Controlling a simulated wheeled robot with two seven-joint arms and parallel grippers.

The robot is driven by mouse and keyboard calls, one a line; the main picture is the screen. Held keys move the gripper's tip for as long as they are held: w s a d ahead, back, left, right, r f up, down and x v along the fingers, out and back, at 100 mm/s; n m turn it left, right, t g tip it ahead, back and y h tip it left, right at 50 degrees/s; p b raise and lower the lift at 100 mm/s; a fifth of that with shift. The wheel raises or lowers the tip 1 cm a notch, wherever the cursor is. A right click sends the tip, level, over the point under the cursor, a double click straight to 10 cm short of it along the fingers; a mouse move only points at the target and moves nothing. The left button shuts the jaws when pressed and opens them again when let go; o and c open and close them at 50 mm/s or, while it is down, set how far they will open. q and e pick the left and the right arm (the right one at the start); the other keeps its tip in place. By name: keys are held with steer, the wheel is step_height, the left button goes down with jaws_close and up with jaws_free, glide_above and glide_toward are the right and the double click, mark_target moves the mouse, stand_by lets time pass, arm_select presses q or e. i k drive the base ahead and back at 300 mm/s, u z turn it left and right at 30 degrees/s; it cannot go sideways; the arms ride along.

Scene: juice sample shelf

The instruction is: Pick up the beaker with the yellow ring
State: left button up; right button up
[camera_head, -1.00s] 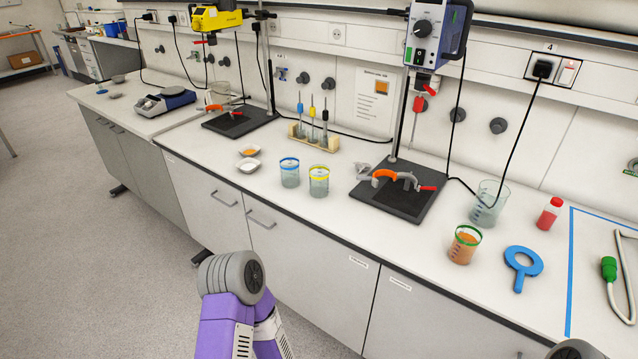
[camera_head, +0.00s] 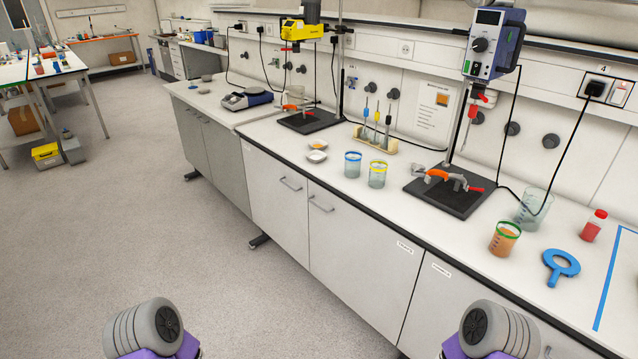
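The beaker with the yellow ring (camera_head: 377,175) stands upright on the white bench top. It is clear glass with pale contents and a yellow band at its rim. A similar beaker with a blue ring (camera_head: 352,165) stands close to its left. Two grey, rounded parts of my arms with purple links show at the bottom edge, one left of centre and one at the right. They are in front of the bench and well away from the beaker. The fingers of both grippers are out of view.
Right of the beaker is a black stand base (camera_head: 449,192) with an orange-and-grey clamp. A green-ringed beaker (camera_head: 504,239) of orange liquid and a blue ring tool (camera_head: 561,266) lie further right. Behind is a wooden pipette rack (camera_head: 375,140).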

mark_target(378, 174)
steer(key=u, duration=0.55)
steer(key=i, duration=1.1)
steer(key=z, duration=0.45)
